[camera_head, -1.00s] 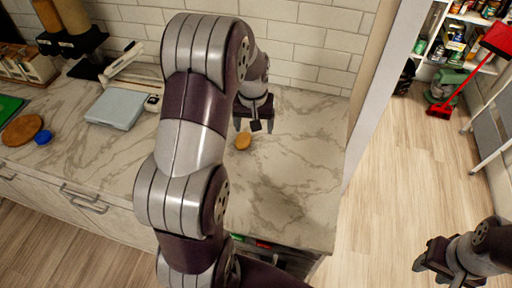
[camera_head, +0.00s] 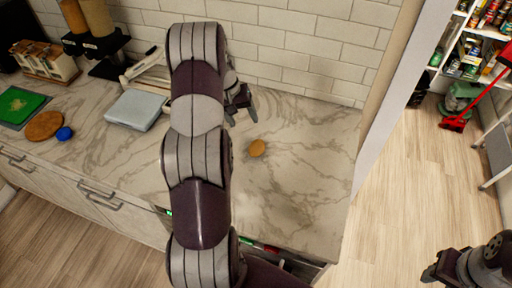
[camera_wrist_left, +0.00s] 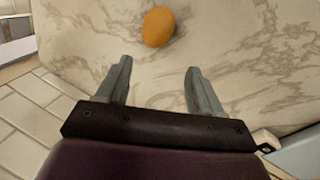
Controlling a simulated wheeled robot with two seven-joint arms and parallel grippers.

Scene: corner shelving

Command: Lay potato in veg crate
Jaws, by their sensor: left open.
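The potato (camera_head: 257,148) is a small orange-brown oval lying on the marble counter. It also shows in the left wrist view (camera_wrist_left: 159,27), beyond the fingertips and apart from them. My left gripper (camera_head: 240,113) is over the counter, behind and slightly left of the potato in the head view. Its two fingers are spread and empty in the left wrist view (camera_wrist_left: 158,68). My right gripper (camera_head: 432,273) is partly in view at the bottom right, over the floor; its fingers are too unclear to read. I cannot make out a veg crate in either view.
A pale blue-grey flat-topped object (camera_head: 137,110), a round wooden board (camera_head: 45,125), a blue lid-like disc (camera_head: 64,133) and a green board (camera_head: 20,104) are at the left. Tiled wall (camera_head: 300,60) stands behind. The counter right of the potato is clear; floor and stocked shelves lie beyond.

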